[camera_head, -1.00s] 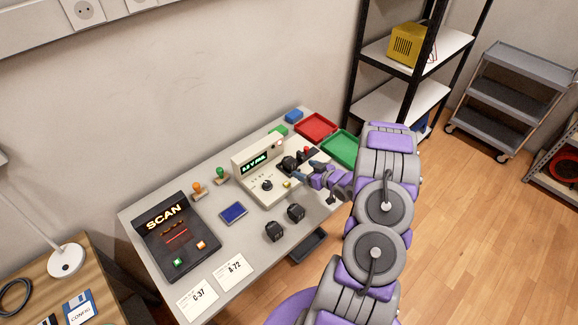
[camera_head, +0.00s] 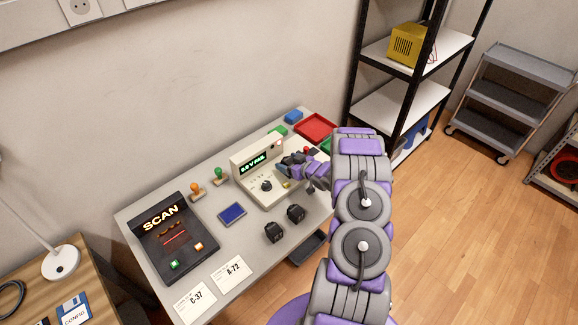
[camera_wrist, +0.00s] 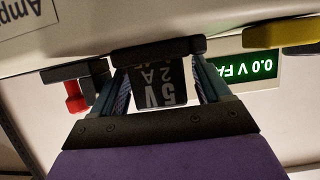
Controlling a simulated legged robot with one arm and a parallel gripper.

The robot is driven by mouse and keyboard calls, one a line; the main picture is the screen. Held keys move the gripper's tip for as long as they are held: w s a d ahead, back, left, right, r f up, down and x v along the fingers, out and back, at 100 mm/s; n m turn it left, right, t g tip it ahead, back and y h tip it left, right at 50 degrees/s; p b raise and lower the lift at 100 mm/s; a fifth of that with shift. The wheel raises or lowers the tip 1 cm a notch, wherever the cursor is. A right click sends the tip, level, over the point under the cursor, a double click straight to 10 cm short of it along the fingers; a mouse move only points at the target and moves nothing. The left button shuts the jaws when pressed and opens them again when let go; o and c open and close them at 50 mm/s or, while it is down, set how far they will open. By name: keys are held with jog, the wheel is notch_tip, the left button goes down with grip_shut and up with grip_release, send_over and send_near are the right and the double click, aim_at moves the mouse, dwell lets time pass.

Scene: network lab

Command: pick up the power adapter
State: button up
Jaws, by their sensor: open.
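A black power adapter (camera_wrist: 160,88) marked "5V 2A" sits at the light-coloured tester, and my wrist view shows it upside down. My gripper (camera_wrist: 158,68) is open, with one finger on each side of the adapter; I cannot tell whether they touch it. In the head view my gripper (camera_head: 289,168) is at the right part of the tester (camera_head: 257,172) and hides most of this adapter. Two more black adapters, one (camera_head: 275,232) and another (camera_head: 296,213), stand on the table in front of the tester. The tester's green display reads "0.0 V FA", cut off in the wrist view.
The grey table (camera_head: 215,260) also holds a scanner (camera_head: 170,237), a blue-screened device (camera_head: 232,213), two stamps, label cards and a red tray (camera_head: 315,127). A green tray is partly hidden behind my arm. A red lever or knob (camera_wrist: 75,97) is close beside my fingers.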

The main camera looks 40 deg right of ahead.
jog(key=shift+c, duration=0.4)
jog(key=c, duration=1.2)
